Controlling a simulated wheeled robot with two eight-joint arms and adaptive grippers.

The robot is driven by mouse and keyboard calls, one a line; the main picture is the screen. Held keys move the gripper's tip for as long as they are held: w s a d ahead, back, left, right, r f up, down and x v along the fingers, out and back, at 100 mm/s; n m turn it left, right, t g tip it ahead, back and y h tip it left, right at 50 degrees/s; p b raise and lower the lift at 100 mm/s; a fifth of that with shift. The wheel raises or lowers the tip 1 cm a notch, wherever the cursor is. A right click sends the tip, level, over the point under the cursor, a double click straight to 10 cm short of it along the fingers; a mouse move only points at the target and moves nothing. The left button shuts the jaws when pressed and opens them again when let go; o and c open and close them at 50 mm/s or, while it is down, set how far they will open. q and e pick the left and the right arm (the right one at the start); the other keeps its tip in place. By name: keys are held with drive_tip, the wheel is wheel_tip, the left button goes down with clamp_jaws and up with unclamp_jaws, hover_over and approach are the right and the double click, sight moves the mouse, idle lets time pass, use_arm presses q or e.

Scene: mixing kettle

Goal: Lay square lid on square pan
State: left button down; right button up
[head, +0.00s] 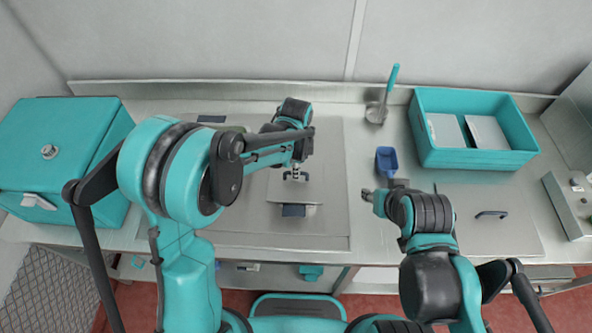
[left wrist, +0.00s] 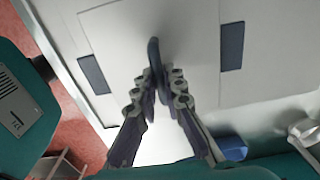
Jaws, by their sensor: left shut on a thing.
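My left gripper (head: 295,175) is shut on the dark upright handle (left wrist: 153,55) of the flat grey square lid (head: 291,189). The lid spreads below the fingers in the left wrist view (left wrist: 130,35). Dark blue pads (left wrist: 94,73) (left wrist: 232,45) show at its two sides; they look like the square pan's side handles, and one dark pad shows at the front in the head view (head: 297,210). The lid hides most of the pan, and I cannot tell whether they touch. My right gripper (head: 368,195) is off to the right, apart from the lid; its jaw opening is unclear.
A blue scoop (head: 386,161) stands to the right of the lid. A teal bin (head: 470,155) with grey panels is at the back right, beside a teal-handled tool (head: 384,95). A panel with a dark handle (head: 492,214) lies on the right. A teal box (head: 62,150) is at left.

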use_arm(q)
drive_tip(key=shift+f+b, duration=0.35)
drive_tip(key=shift+f, duration=0.1)
idle(0.3)
drive_tip(key=c, duration=1)
unclamp_jaws()
drive_tip(key=shift+c, duration=0.2)
drive_tip(key=shift+r, duration=0.1)
drive_tip(key=shift+r+p, duration=2.35)
drive_tip(key=shift+r, duration=1.15)
